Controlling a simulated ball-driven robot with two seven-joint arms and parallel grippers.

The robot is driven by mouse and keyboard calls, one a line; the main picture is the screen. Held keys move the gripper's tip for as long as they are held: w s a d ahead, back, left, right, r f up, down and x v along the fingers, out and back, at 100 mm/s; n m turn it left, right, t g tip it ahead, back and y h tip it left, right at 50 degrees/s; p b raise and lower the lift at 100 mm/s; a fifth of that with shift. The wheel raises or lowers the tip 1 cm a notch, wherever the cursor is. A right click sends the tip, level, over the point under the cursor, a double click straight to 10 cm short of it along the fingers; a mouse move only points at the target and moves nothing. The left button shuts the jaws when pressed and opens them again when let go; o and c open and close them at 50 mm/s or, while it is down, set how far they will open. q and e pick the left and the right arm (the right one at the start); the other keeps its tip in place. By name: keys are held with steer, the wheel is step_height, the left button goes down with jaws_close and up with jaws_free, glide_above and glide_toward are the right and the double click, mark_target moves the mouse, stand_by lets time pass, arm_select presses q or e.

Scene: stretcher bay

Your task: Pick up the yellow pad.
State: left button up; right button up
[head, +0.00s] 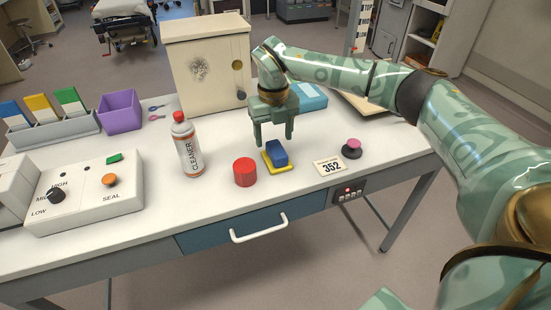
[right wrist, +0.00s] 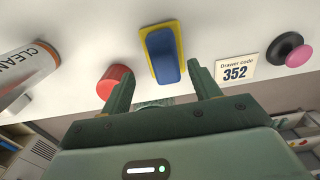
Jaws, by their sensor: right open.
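The yellow pad (head: 281,168) lies flat on the white table near its front edge, with a blue block (head: 277,152) on top covering most of it. In the right wrist view a yellow rim of the pad (right wrist: 178,28) shows around the blue block (right wrist: 162,56). My right gripper (head: 274,144) is open, with its fingers pointing down, just above and behind the block. In the right wrist view its fingertips (right wrist: 159,80) are apart with nothing held between them. My left gripper is not in view.
A red cylinder (head: 245,172) stands just left of the pad, and a cleaner bottle (head: 187,146) farther left. A "352" card (head: 328,166) and a pink-topped knob (head: 352,147) are to the right. A cream cabinet (head: 206,70) stands behind. A drawer handle (head: 259,231) projects from the table front.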

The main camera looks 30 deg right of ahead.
mark_target(276, 148)
steer(key=f, duration=0.2)
steer(key=f+b, duration=0.1)
steer(key=f, duration=0.1)
steer(key=f+b, duration=0.1)
steer(key=f, duration=0.1)
steer(key=shift+s+d, duration=0.2)
steer(key=shift+d, duration=0.15)
steer(key=shift+r, duration=0.15)
steer(key=c, duration=0.7)
